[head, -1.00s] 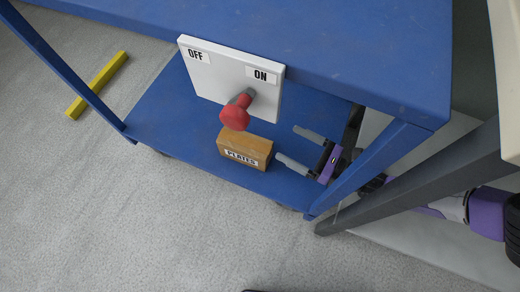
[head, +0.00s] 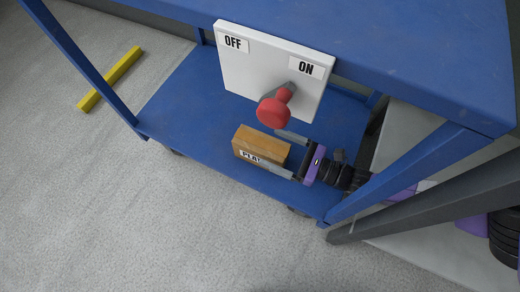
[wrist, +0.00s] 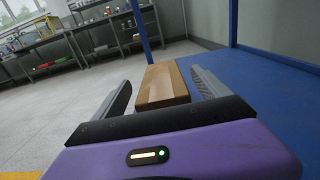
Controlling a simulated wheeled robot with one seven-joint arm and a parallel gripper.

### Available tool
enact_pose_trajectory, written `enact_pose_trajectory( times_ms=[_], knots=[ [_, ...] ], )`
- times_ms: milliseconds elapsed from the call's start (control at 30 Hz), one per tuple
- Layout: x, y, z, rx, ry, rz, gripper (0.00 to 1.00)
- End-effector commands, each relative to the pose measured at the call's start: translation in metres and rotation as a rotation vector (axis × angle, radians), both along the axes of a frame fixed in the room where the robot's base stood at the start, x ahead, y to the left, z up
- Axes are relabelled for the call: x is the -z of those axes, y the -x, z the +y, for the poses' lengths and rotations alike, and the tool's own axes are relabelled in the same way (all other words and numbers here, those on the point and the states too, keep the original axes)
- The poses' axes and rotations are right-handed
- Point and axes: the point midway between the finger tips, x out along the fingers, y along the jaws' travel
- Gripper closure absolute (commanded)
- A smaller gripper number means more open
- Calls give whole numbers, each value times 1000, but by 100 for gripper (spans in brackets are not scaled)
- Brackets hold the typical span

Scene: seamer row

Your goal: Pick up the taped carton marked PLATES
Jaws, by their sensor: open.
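The taped carton (head: 262,146) is a small tan box with a PLATES label on its front, partly covered by a finger. It sits on the lower blue shelf (head: 200,98) of a cart, near the front edge. My gripper (head: 284,152) reaches in from the right, low over the shelf, with its fingers open. One finger passes along the carton's front and the other along its back. In the wrist view the carton (wrist: 162,86) lies ahead, between the two grey fingers, with a gap on the left side.
A white panel (head: 240,72) marked OFF and ON, with a red-knobbed lever (head: 274,112), hangs just above the carton. Blue cart legs (head: 405,172) frame the shelf. A yellow bar (head: 110,78) lies on the floor at left. The shelf left of the carton is clear.

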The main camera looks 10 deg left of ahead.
Motion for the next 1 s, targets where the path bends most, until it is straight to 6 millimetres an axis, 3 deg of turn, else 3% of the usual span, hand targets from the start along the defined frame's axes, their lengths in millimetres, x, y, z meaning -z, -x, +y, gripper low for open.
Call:
enact_pose_trajectory(
  times_ms=[300,600,1000],
  knots=[
    [6,-14,39,0,0,-1,15],
    [4,-16,42,1,1,0,15],
    [4,-16,42,1,1,0,93]
  ],
)
